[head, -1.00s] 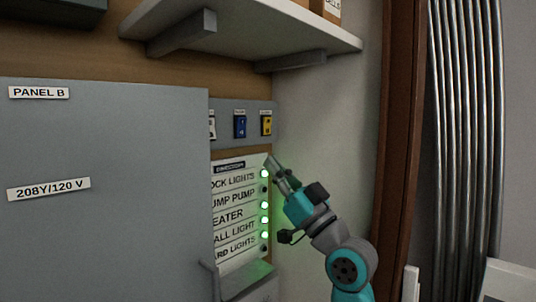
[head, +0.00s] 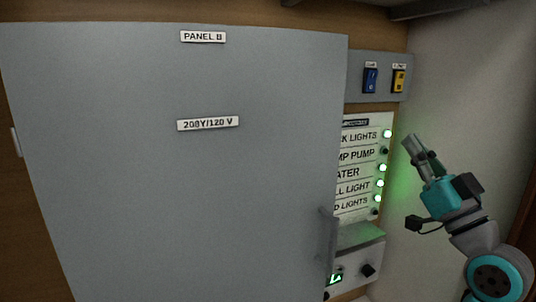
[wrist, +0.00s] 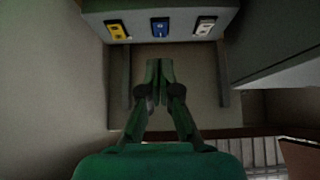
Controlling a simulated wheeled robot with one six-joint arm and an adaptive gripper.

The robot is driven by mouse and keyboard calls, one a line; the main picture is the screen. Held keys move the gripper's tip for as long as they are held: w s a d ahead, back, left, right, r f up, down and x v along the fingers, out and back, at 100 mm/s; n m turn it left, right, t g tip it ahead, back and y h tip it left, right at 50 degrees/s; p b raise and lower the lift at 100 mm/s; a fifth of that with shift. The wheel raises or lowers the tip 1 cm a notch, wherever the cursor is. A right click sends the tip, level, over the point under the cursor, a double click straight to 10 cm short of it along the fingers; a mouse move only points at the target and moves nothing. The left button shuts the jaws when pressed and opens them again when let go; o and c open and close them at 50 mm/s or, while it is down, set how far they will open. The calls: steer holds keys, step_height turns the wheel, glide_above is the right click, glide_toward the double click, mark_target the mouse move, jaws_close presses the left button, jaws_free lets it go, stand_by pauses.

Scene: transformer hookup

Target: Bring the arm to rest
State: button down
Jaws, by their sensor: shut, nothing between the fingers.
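My gripper (head: 411,143) is at the right of the head view, raised and pointing up and left. It stands in front of the pale side wall, just right of the directory board with its lit green lamps. Its fingers are together with nothing between them. In the wrist view, my gripper (wrist: 159,66) shows its two fingertips meeting in the middle, below a row of switches. I cannot tell whether it touches anything; it looks apart from the board.
The grey door marked PANEL B (head: 180,190) fills the left and centre and partly covers the directory board (head: 352,190). A blue switch (head: 370,80) and a yellow switch (head: 399,81) sit above. A control box with a knob (head: 368,270) is below. The side wall (head: 465,95) is bare.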

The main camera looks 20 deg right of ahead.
steer(key=shift+f, duration=0.1)
steer(key=s+a+f+m+g+h, duration=0.2)
steer(key=a+f, duration=0.2)
steer(key=f, duration=0.8)
steer(key=s+a+f+m+g+h, duration=0.1)
steer(key=s+a+f+m+g, duration=0.15)
steer(key=f, duration=0.95)
steer(key=s+a+f+m+g+h, duration=0.15)
steer(key=a+f, duration=0.25)
steer(key=f, duration=0.8)
steer(key=s+a+f+n+g, duration=0.2)
steer(key=s+a+f, duration=0.5)
steer(key=s+f, duration=0.4)
steer(key=s+a+f+n+g+y, duration=0.1)
steer(key=s+a+y, duration=0.1)
steer(key=s, duration=0.7)
steer(key=s+a+f+n+g+y, duration=0.1)
steer(key=s+a+n, duration=0.1)
steer(key=s, duration=0.6)
steer(key=shift+s+a+f+n+g+y, duration=0.15)
steer(key=shift+s+a+n+g+y, duration=0.2)
steer(key=shift+a, duration=0.4)
steer(key=c, duration=1.9)
jaws_free()
